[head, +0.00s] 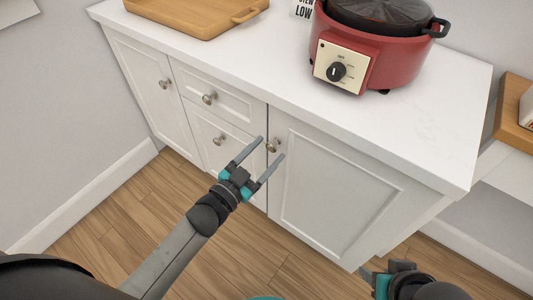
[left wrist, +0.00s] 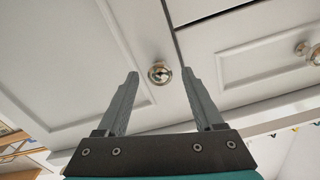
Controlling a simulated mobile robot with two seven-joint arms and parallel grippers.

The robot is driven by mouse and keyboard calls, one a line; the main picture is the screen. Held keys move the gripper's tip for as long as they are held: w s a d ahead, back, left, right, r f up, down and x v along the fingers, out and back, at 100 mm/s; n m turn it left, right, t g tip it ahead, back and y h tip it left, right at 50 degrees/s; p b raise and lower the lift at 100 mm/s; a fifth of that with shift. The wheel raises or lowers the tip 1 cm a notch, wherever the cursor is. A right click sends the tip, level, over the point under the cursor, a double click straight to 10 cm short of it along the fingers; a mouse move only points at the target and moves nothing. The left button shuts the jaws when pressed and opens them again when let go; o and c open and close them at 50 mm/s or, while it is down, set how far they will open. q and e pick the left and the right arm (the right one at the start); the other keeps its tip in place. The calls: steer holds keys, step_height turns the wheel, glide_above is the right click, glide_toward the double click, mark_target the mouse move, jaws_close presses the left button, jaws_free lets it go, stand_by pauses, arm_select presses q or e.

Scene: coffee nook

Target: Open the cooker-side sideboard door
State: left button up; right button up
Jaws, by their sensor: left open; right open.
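The cooker-side sideboard door (head: 335,190) is the right-hand panel of the white sideboard, below the red cooker (head: 375,45). It looks shut. Its round metal knob (head: 273,146) is near its upper left edge. My left gripper (head: 272,148) is open, with its fingers pointing at the knob. In the left wrist view the knob (left wrist: 159,73) shows between and a little beyond the two fingertips (left wrist: 161,75), not gripped. My right gripper (head: 375,275) is at the bottom right of the head view, away from the door, partly cut off by the lower edge.
Drawers with knobs (head: 209,98) and another door (head: 150,85) are left of the cooker-side door. A wooden tray (head: 180,15) and the cooker stand on the white top. A wall is at far left; wooden floor (head: 120,215) is open in front.

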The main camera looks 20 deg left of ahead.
arm_select(q)
steer(key=shift+w+d, duration=0.1)
steer(key=shift+w, duration=0.15)
steer(key=shift+c, duration=0.3)
jaws_close()
stand_by(1.0)
